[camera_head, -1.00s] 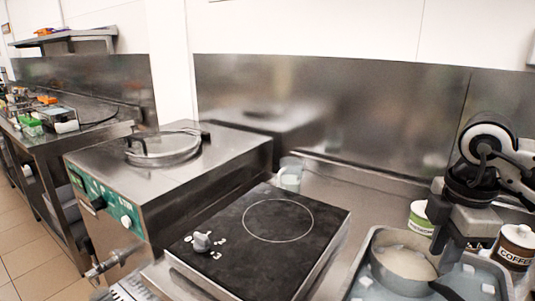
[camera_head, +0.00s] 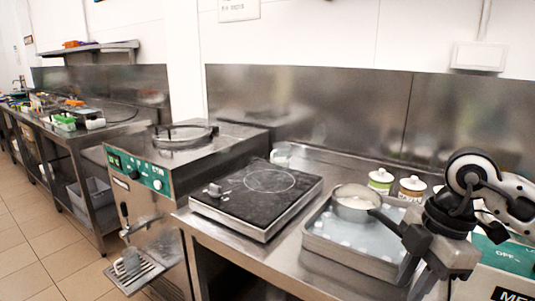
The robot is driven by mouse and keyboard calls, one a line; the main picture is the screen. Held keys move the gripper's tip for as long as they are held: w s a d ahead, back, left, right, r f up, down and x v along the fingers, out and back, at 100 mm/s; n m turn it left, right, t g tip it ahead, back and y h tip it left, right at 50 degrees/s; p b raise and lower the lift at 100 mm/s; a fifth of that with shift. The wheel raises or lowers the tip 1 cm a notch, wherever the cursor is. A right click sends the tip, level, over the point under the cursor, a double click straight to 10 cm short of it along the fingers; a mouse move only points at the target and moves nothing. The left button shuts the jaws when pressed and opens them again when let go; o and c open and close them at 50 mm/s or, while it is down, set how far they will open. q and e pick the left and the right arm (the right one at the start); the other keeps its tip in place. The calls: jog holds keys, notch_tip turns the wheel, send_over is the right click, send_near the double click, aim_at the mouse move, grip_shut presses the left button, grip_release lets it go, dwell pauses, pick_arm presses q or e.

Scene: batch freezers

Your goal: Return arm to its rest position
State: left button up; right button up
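My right arm enters from the right edge, with a white and black wrist. Its gripper (camera_head: 428,283) hangs at the lower right, in front of the right end of the metal tray (camera_head: 345,262). Its fingers point down and look apart, with nothing seen between them; the tips are partly cut off by the bottom edge. A small saucepan (camera_head: 352,203) with whitish contents sits in the tray. Its dark handle (camera_head: 386,221) points toward the gripper, and its end is close to or behind the gripper. My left gripper is not in view.
A black cooktop (camera_head: 262,200) stands on the steel counter left of the tray. Green (camera_head: 381,180) and brown (camera_head: 412,188) lidded canisters stand behind the tray. A green-panelled batch freezer (camera_head: 160,160) is further left. A machine with a green panel (camera_head: 492,250) is behind my arm.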

jog(key=s+a+r+n+t+y, duration=0.1)
jog(key=s+a+n+y, duration=0.1)
jog(key=a+y, duration=0.8)
jog(key=s+a+r+n+t+y, duration=0.1)
jog(key=a+y, duration=0.7)
jog(key=a, duration=0.4)
jog(key=w+d+f+m+t+h, duration=0.4)
jog(key=d+f+m+t+h, duration=0.2)
jog(key=f+m+t+h, duration=0.7)
jog(key=s+d+f+m+g+h, duration=0.2)
jog(key=s+f, duration=0.3)
jog(key=f, duration=0.3)
jog(key=s+d+f+m+g+h, duration=0.2)
jog(key=s+f+m+g, duration=0.1)
jog(key=s+f, duration=0.3)
notch_tip(320, 180, down, 3)
jog(key=shift+s+d+r+m, duration=0.1)
jog(key=shift+s+d+m, duration=0.15)
jog(key=shift+s+m, duration=0.05)
